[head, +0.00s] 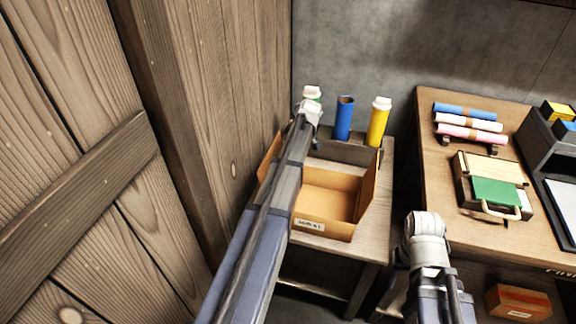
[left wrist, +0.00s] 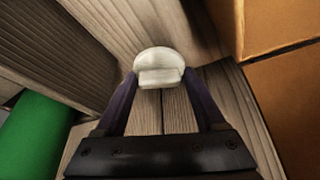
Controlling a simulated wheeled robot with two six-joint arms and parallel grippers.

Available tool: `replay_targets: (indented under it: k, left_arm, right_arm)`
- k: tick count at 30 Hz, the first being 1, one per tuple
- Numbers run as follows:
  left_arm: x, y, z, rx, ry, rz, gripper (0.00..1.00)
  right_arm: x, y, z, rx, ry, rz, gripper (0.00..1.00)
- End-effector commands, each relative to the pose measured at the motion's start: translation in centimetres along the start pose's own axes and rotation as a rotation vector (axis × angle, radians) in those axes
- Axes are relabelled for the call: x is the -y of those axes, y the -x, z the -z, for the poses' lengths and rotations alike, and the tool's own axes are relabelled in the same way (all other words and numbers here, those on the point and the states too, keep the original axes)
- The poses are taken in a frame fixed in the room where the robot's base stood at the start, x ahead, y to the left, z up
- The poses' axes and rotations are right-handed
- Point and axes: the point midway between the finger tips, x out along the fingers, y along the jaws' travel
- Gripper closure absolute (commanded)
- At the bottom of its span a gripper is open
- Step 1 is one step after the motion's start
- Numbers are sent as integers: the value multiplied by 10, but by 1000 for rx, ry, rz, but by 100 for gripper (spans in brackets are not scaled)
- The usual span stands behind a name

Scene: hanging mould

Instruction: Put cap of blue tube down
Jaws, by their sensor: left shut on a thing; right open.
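The blue tube (head: 343,119) stands upright without a cap at the back of the small table. Its white cap (left wrist: 158,67) is between the fingers of my left gripper (left wrist: 158,82), which is shut on it. The cap is close over the wooden tabletop (left wrist: 172,112); I cannot tell if it touches. In the head view my left arm hides the left fingers and the cap. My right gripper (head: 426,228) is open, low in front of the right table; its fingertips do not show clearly.
The green tube (left wrist: 34,135) stands left of my left gripper, and an open cardboard box (left wrist: 290,105) is close on the right. A yellow tube (head: 379,123) with a white cap stands right of the blue one. A wooden wall (head: 215,90) is close on the left.

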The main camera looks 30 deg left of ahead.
Motion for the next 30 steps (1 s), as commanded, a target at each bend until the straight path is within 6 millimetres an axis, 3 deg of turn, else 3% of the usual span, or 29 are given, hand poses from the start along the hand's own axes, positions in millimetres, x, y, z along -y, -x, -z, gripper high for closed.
replay_targets:
  k: [5, 15, 28, 29, 30]
  left_arm:
    - [0, -2, -1, 0, 0, 0, 80]
    - [0, -36, -15, 0, 0, 0, 80]
    - [0, -38, -16, 0, 0, 0, 80]
    - [0, -37, -15, 0, 0, 0, 25]
    - [0, -36, -15, 0, 0, 0, 21]
  right_arm:
    - [0, -2, 0, 0, 0, 0, 50]
    - [4, -38, 2, 0, 0, 0, 50]
    - [4, -41, 2, 0, 0, 0, 50]
    - [4, -39, 2, 0, 0, 0, 50]
    - [4, -39, 2, 0, 0, 0, 50]
